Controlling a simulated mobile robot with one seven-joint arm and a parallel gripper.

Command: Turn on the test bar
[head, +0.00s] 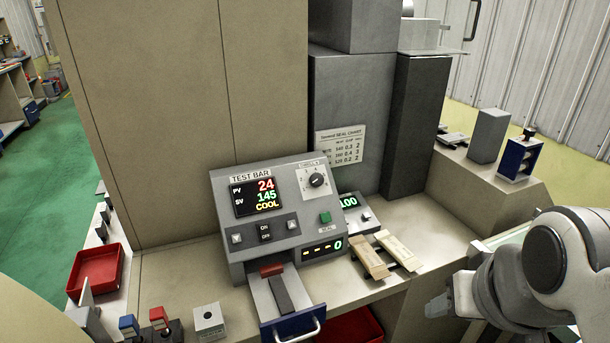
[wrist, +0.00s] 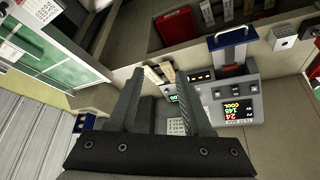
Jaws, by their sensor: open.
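The test bar (head: 275,215) is a grey sloped console on the bench, mid-picture in the head view. Its display (head: 256,198) reads PV 24, SV 145 and COOL. Below the display is a dark ON/OFF switch (head: 265,232) with an arrow button on each side. A dial (head: 316,180) and a green button (head: 325,218) are on its right half. The test bar also shows upside down in the wrist view (wrist: 256,108). My gripper (wrist: 160,72) is open and empty, apart from the console. In the head view my arm is at the lower right.
A drawer with a blue front (head: 292,321) sticks out below the console. Two pale packets (head: 370,258) lie to its right. A red tray (head: 97,270) and small red and blue switches are at left. A dark tall block (head: 413,125) stands behind.

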